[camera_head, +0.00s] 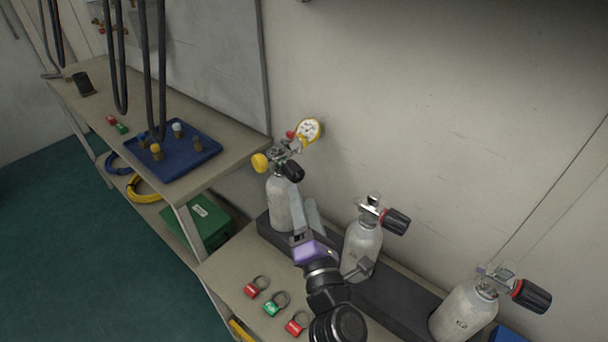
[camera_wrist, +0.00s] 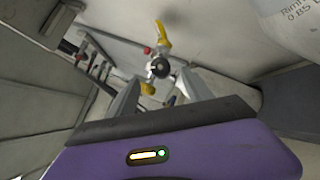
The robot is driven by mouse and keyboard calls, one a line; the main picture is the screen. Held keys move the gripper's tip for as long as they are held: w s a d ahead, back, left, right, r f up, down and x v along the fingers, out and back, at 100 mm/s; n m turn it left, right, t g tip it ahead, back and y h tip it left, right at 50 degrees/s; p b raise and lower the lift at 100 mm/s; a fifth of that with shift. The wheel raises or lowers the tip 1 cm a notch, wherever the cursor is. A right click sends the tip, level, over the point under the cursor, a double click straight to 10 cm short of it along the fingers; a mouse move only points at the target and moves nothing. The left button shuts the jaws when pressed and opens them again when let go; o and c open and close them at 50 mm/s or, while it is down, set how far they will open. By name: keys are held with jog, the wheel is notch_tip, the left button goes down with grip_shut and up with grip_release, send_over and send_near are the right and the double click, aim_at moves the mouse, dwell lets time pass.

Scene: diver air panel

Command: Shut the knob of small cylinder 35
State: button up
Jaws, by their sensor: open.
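Three small grey cylinders stand in a row on the right bench: the left one (camera_head: 279,203), the middle one (camera_head: 362,246) and the right one (camera_head: 463,311). I cannot read which is number 35. The left one carries a yellow knob (camera_head: 260,162), a black knob (camera_head: 293,172) and a gauge (camera_head: 308,131). The middle and right ones have black knobs (camera_head: 397,221) (camera_head: 532,295). My gripper (camera_head: 306,214) is open and empty, in front of the left cylinder, below its valve. In the wrist view a dark round knob end (camera_wrist: 159,68) shows between and beyond the fingers.
A dark rack (camera_head: 388,293) runs along the cylinders' feet. Red and green ring tags (camera_head: 276,303) lie on the bench front. The left bench holds a blue tray (camera_head: 180,168), and hoses hang above it. A green box (camera_head: 203,222) stands below. The wall is close behind.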

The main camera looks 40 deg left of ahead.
aim_at(297, 177)
jog(key=shift+b+x, duration=0.7)
jog(key=shift+x, duration=3.15)
grip_shut()
jog(key=shift+r+m+p, duration=0.15)
jog(key=shift+m+p, duration=0.15)
jog(key=shift+p, duration=0.2)
